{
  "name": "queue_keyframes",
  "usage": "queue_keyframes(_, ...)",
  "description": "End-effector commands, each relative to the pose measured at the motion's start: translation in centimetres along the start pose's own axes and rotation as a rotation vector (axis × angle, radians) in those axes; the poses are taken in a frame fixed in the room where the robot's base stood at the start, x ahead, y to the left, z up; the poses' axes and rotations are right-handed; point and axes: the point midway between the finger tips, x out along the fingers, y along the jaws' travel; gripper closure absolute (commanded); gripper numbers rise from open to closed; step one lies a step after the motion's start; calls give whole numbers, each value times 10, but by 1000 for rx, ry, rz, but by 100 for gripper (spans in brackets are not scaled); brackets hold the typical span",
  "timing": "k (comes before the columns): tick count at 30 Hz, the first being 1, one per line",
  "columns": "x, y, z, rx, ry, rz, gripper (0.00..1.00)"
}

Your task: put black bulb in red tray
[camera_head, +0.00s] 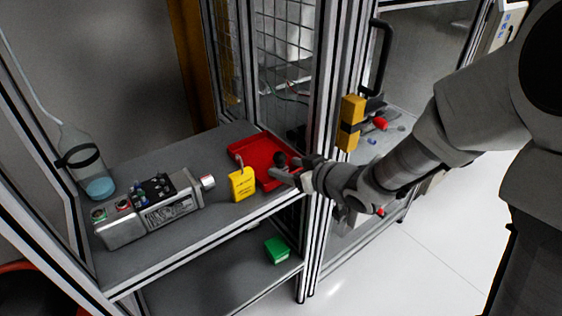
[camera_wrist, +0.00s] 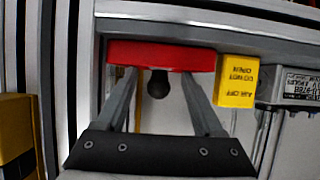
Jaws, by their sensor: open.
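The red tray (camera_head: 246,148) lies on the grey shelf; its red front wall spans the top of the wrist view (camera_wrist: 160,55). The black bulb (camera_head: 280,158) shows as a dark round shape over the tray in the head view. In the wrist view the black bulb (camera_wrist: 158,86) appears between the two fingers, with a gap on each side. My gripper (camera_head: 284,172) is at the tray's front right side, and its fingers (camera_wrist: 159,76) are open. I cannot tell whether the bulb rests on the tray floor.
A yellow lockout tag or padlock (camera_head: 242,184) stands just left of the tray. A grey control box (camera_head: 150,210) is farther left, with a bottle (camera_head: 80,165) behind it. An aluminium post (camera_head: 322,110) rises close to my gripper. A green block (camera_head: 277,250) is on the lower shelf.

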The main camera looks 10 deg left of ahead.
Motion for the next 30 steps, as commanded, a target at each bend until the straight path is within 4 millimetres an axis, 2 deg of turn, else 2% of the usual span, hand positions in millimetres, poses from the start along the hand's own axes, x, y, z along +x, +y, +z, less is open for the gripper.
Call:
queue_keyframes(1,-15,2,-5,1,0,4,31)
queue_keyframes(3,-31,1,-4,1,0,4,31)
queue_keyframes(9,-67,1,-3,1,0,3,31)
queue_keyframes(14,-81,0,-2,0,1,1,31)
queue_keyframes(22,-85,3,-1,-4,-5,15,31)
queue_keyframes(26,-98,28,-5,-24,-53,129,31)
queue_keyframes(29,-124,60,-9,-29,-126,288,31)
queue_keyframes(30,-138,72,-11,-21,-161,358,31)
